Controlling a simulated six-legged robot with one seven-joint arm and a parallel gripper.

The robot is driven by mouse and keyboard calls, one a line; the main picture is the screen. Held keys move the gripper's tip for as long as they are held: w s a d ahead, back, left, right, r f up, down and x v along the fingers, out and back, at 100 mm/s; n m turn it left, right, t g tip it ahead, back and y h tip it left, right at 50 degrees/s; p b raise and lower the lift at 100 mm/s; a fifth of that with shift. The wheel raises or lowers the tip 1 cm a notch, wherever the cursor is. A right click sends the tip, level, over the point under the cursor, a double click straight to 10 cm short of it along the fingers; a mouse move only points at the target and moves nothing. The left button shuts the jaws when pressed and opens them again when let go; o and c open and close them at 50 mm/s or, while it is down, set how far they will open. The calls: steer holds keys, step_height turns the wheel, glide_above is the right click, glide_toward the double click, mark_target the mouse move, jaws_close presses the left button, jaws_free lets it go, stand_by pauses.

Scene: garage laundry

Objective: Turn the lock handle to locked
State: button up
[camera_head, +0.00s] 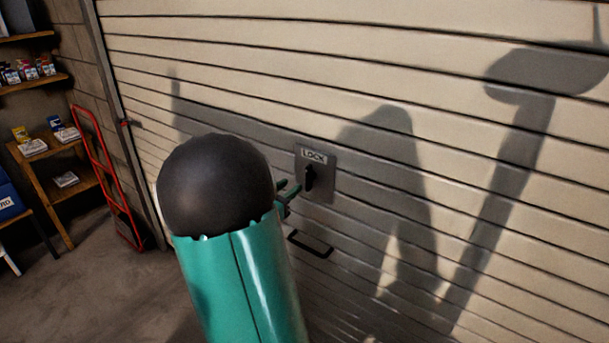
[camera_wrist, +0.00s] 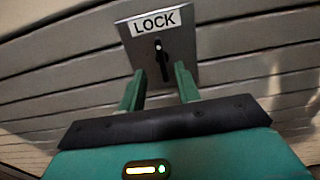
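A grey lock plate (camera_head: 323,190) with a "LOCK" label is fixed to the cream slatted garage door. Its black lock handle (camera_head: 309,178) sits in the middle of the plate. In the wrist view the handle (camera_wrist: 162,62) points roughly down from its pivot, along the plate's length. My green gripper (camera_wrist: 158,88) is open, its two fingers apart on either side below the handle. No contact between fingers and handle can be made out. In the head view my gripper (camera_head: 290,193) is just left of the plate, partly hidden by my arm.
The garage door (camera_head: 430,70) fills most of the head view. A black pull handle (camera_head: 310,244) is mounted below the lock plate. A red hand truck (camera_head: 106,175) and wooden shelves (camera_head: 60,150) with boxes stand at the left. Bare floor (camera_head: 70,290) lies at lower left.

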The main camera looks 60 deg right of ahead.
mark_target(306, 174)
steer(key=d, duration=0.2)
steer(key=s+d, duration=0.1)
steer(key=d, duration=0.5)
steer(key=shift+s+d, duration=0.15)
steer(key=shift+d, duration=0.1)
steer(key=shift+c, duration=0.2)
jaws_close()
